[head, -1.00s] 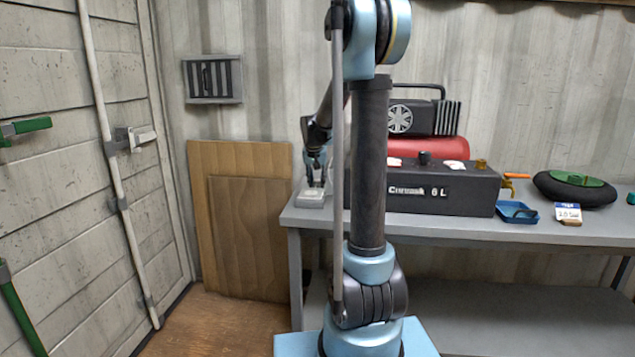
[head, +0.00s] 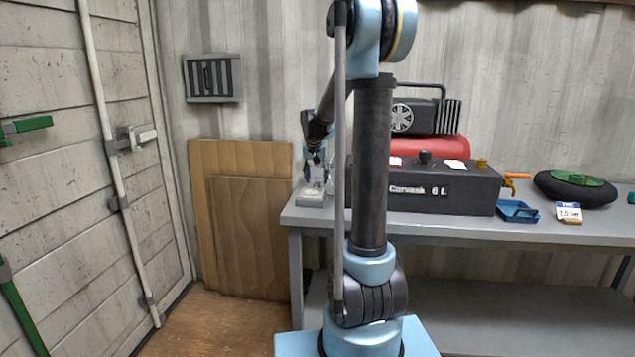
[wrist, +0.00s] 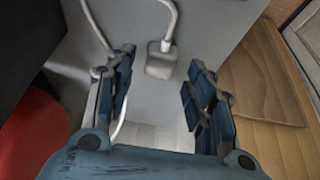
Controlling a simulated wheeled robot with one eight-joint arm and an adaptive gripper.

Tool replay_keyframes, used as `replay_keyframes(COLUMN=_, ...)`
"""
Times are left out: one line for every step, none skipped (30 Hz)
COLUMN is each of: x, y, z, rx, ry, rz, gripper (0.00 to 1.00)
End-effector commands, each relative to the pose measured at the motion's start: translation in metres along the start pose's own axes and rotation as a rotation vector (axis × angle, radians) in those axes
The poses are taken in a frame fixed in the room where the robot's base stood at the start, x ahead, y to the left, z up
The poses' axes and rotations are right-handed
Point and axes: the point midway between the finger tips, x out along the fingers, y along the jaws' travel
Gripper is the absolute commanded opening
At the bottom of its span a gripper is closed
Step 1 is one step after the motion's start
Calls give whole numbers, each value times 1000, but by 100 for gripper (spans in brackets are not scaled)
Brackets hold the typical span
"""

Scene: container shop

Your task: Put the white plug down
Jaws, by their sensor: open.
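The white plug (wrist: 161,66) shows in the wrist view as a small pale block with a white cable running up from it. It appears to rest on the grey bench top. My gripper (wrist: 160,58) is open, with one dark blue finger on each side of the plug and visible gaps between. In the head view my gripper (head: 316,172) is above a pale grey block (head: 311,196) at the left end of the bench (head: 420,225). The plug is too small to make out clearly there.
A black tank (head: 425,190) stands right of my gripper, in front of a red compressor (head: 452,148). A blue tray (head: 518,212) and a tag (head: 568,212) lie farther right. Brown boards (head: 248,220) lean on the wall left of the bench. A white cable (wrist: 96,25) loops near my left finger.

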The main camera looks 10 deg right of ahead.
Motion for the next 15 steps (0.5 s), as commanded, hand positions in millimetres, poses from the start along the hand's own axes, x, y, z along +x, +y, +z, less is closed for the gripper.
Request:
replay_keyframes(x=-9, y=0, z=1, rx=-1, ry=0, rz=0, gripper=49)
replay_keyframes(x=-14, y=0, z=1, rx=-1, ry=0, rz=0, gripper=49)
replay_keyframes(x=-21, y=0, z=0, rx=-1, ry=0, rz=0, gripper=49)
replay_keyframes(x=-26, y=0, z=0, rx=-1, ry=0, rz=0, gripper=49)
replay_keyframes(x=-32, y=0, z=1, rx=-1, ry=0, rz=0, gripper=49)
replay_keyframes(x=-39, y=0, z=0, rx=-1, ry=0, rz=0, gripper=49)
replay_keyframes(x=-45, y=0, z=0, rx=-1, ry=0, rz=0, gripper=49)
replay_keyframes(x=-50, y=0, z=0, rx=-1, ry=0, rz=0, gripper=49)
replay_keyframes(x=-57, y=0, z=1, rx=-1, ry=0, rz=0, gripper=49)
replay_keyframes(x=-62, y=0, z=0, rx=-1, ry=0, rz=0, gripper=49)
replay_keyframes(x=-67, y=1, z=0, rx=-1, ry=0, rz=0, gripper=49)
replay_keyframes(x=-73, y=1, z=0, rx=0, ry=0, rz=0, gripper=49)
replay_keyframes(x=-78, y=1, z=0, rx=0, ry=0, rz=0, gripper=49)
replay_keyframes(x=-82, y=1, z=0, rx=0, ry=0, rz=0, gripper=49)
replay_keyframes(x=-86, y=1, z=0, rx=0, ry=0, rz=0, gripper=49)
